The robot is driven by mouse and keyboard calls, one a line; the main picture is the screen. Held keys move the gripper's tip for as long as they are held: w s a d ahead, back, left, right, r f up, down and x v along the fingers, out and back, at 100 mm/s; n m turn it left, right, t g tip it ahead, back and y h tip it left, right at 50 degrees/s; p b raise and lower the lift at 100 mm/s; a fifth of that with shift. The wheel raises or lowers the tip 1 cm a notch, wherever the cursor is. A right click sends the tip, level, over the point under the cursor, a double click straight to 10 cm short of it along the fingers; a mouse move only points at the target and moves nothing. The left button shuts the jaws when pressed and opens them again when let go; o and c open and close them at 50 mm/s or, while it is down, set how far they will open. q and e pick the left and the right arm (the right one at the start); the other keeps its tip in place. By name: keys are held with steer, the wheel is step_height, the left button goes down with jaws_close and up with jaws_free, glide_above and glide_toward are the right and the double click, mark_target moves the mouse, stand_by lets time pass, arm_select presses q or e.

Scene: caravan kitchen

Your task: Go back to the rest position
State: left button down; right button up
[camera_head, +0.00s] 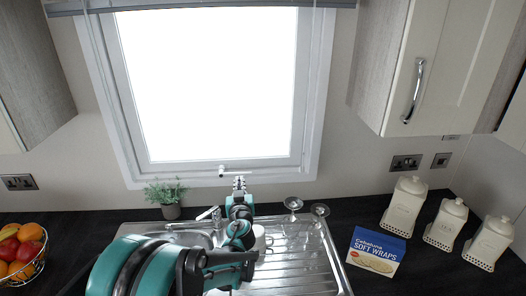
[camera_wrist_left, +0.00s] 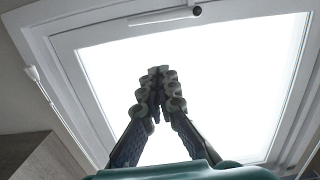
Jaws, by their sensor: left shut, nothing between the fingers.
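My left arm reaches over the sink in the head view. My left gripper (camera_head: 239,183) points up toward the lower edge of the window, with its fingers together. In the left wrist view the left gripper (camera_wrist_left: 158,88) is shut and empty in front of the bright window (camera_wrist_left: 230,80). My right gripper does not show in either view.
The sink and drainer (camera_head: 300,262) lie below my arm, with two glasses (camera_head: 293,204) at the back. A plant (camera_head: 168,197), fruit basket (camera_head: 22,250), soft wraps box (camera_head: 376,251) and white canisters (camera_head: 404,207) stand on the counter. A wall cupboard (camera_head: 440,65) hangs right.

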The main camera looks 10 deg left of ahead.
arm_select(q)
steer(key=s+a+f+g+b, duration=0.1)
steer(key=s+a+g+b, duration=0.2)
steer(key=s, duration=0.6)
steer(key=s+d+f+m+g+h+b, duration=0.1)
steer(key=s+f, duration=0.3)
steer(key=s, duration=0.5)
steer(key=s+d+f+m+g+h+b, duration=0.1)
steer(key=s+d+f+g+h+b, duration=0.1)
steer(key=s, duration=0.7)
steer(key=s+d+f+m+g+h+b, duration=0.1)
steer(key=s+d+f+g+h+b, duration=0.1)
steer(key=s+f, duration=0.6)
steer(key=s+d+g, duration=0.1)
steer(key=d, duration=0.1)
steer(key=shift+d+f+m, duration=0.15)
steer(key=shift+d+m, duration=0.15)
steer(key=shift+m, duration=0.1)
